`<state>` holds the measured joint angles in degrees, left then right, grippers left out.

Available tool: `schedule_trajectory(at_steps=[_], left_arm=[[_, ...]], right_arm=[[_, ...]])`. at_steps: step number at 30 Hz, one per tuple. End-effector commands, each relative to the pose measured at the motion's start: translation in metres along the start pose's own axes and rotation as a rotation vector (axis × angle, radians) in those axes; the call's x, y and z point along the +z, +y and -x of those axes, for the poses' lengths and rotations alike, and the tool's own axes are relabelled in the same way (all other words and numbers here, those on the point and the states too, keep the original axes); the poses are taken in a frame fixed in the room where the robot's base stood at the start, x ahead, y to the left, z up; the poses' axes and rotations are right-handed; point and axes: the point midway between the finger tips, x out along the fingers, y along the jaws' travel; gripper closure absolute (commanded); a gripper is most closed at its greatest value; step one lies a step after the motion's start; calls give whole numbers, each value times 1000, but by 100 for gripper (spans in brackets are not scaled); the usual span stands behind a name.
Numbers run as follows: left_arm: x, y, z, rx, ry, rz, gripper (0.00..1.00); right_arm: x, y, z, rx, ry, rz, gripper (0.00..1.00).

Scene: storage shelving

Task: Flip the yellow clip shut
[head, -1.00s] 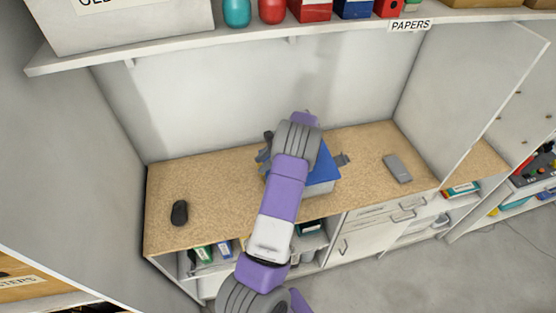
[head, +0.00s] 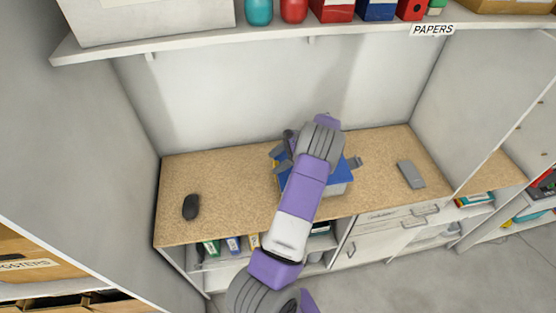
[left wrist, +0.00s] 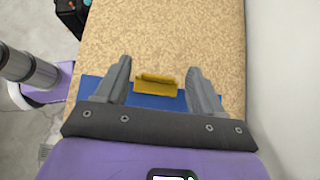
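A grey box with a blue lid (head: 340,180) stands on the wooden worktop, mostly covered by my left arm in the head view. In the left wrist view the blue lid (left wrist: 150,101) shows between and below the fingers, with the yellow clip (left wrist: 157,84) at its edge. The clip appears to stick out from the edge; its exact angle is hard to tell. My left gripper (left wrist: 158,72) is open, its two fingers apart on either side of the clip, not touching it. My right gripper is not in view.
A black mouse-like object (head: 191,207) lies on the worktop (head: 225,190) at left, and a grey flat device (head: 411,174) at right. A shelf (head: 330,42) with boxes and jars hangs above. Side walls close both ends.

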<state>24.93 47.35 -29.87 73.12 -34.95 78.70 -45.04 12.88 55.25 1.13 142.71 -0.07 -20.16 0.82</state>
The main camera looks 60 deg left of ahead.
Motion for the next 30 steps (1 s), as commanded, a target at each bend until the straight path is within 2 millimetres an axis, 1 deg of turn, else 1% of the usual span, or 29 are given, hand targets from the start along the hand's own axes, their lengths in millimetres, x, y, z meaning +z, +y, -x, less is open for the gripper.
schedule_trajectory(at_steps=[5, 8, 11, 15, 18, 21, 24, 30], left_arm=[[-1, 0, 1, -1, 2, -1, 32], [-1, 0, 9, -3, 3, -1, 32], [-2, 0, 24, -4, 4, 0, 32], [-2, -1, 49, -5, 4, 0, 32], [-1, -1, 62, -2, 2, 1, 32], [-1, 0, 71, -1, 1, 0, 32], [0, 0, 75, -1, 1, -1, 32], [0, 0, 76, 0, 1, -1, 32]], right_arm=[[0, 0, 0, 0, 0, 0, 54], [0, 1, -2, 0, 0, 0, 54], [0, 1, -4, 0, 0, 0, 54], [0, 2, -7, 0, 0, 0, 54], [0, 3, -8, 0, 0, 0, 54], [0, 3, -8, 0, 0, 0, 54], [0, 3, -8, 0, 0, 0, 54], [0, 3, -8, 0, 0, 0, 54]])
